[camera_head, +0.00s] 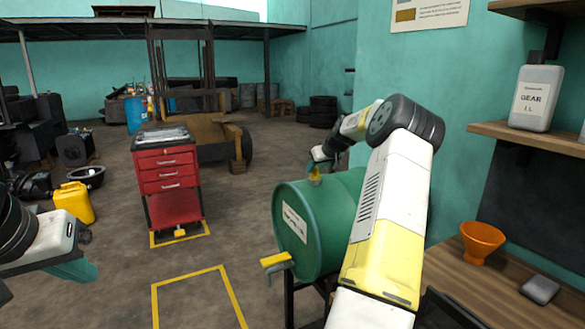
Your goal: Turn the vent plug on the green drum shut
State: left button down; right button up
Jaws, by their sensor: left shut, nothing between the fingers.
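The green drum (320,222) lies on its side on a dark stand, right of centre. A small yellow plug (314,174), which looks like the vent plug, stands on its upper side. A yellow tap (277,262) sticks out low at the drum's front end. My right gripper (316,164) is right at the yellow plug; its fingers are small and partly hidden, so I cannot tell whether they grip it. My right arm covers part of the drum's right side. My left gripper (82,270) is shut and empty at the lower left, well away from the drum.
A red tool trolley (168,172) stands left of centre, with a yellow jerrycan (74,202) further left. A wooden bench (475,285) at the right holds an orange funnel (481,241). Yellow-marked floor (198,300) in front of the drum is clear.

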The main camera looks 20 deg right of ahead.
grip_shut()
dwell(0.4)
jog(key=m+h, duration=0.2)
jog(key=m, duration=0.1)
jog(key=m+h, duration=0.2)
jog(key=shift+w+a+g, duration=0.15)
jog(key=shift+a+g, duration=0.15)
jog(key=shift+a, duration=0.05)
jog(key=m+g+h, duration=0.1)
jog(key=m+h, duration=0.1)
jog(key=m, duration=0.1)
jog(key=m+g+h, duration=0.1)
jog(key=m+g, duration=0.1)
jog(key=m, duration=0.1)
jog(key=shift+d+m+h, duration=0.2)
jog(key=shift+m+h, duration=0.1)
jog(key=shift+h, duration=0.1)
jog(key=m+g+h, duration=0.1)
jog(key=m+g, duration=0.2)
jog(key=m, duration=0.1)
jog(key=shift+d, duration=0.1)
jog(key=shift+f+m+g+h, duration=0.1)
jog(key=shift+m+g+h, duration=0.3)
jog(key=shift+m+g, duration=0.45)
jog(key=shift+s+m, duration=0.2)
jog(key=shift+m, duration=0.15)
